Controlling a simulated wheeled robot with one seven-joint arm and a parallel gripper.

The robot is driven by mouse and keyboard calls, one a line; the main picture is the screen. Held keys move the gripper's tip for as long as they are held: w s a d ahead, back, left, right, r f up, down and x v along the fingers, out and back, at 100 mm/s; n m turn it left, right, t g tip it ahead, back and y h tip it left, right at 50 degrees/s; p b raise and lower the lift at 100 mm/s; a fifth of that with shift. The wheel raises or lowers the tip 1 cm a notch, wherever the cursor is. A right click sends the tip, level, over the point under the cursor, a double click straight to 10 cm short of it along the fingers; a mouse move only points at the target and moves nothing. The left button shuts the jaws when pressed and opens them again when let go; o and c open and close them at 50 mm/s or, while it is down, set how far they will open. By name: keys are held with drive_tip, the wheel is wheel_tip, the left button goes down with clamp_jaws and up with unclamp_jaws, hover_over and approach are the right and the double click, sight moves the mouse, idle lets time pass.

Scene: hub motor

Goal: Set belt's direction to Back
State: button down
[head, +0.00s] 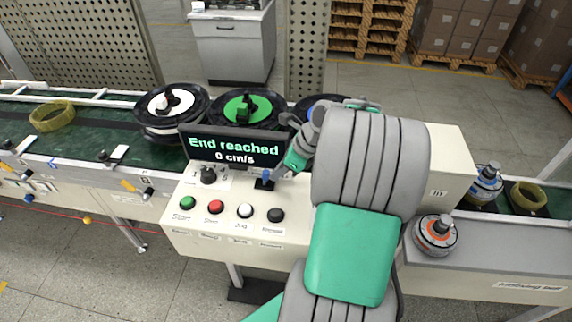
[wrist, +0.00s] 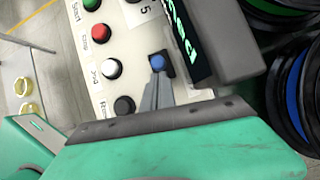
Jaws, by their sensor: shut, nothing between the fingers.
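The control panel (head: 240,232) stands in front of the belt. A small blue-topped switch (head: 265,180) sits on it below the display, and it also shows in the wrist view (wrist: 159,62). I cannot read which way it is set. The display (head: 232,149) reads "End reached" and "0 cm/s". My gripper (wrist: 156,84) is shut and empty, its fingertips close to the blue switch top; I cannot tell if they touch. In the head view my arm hides the right part of the panel. The green belt (head: 90,140) runs behind.
Green, red, white and black buttons (head: 275,215) line the panel's front, with a black knob (head: 208,175) behind them. Black spools (head: 172,108) and a yellow ring (head: 52,116) lie on the belt. An orange-and-grey motor part (head: 436,234) sits right of my arm.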

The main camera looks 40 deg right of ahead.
idle(0.4)
drive_tip(key=shift+r+p, duration=0.8)
drive_tip(key=shift+p, duration=0.35)
drive_tip(key=shift+s+d+r+p, duration=0.1)
drive_tip(key=shift+d+r+p, duration=0.05)
drive_tip(key=shift+r+p, duration=0.25)
drive_tip(key=s+p+v, duration=0.1)
drive_tip(key=p+v, duration=0.2)
drive_tip(key=v, duration=0.6)
drive_tip(key=shift+d+f, duration=0.35)
drive_tip(key=shift+d, duration=0.05)
drive_tip(key=shift+f, duration=0.1)
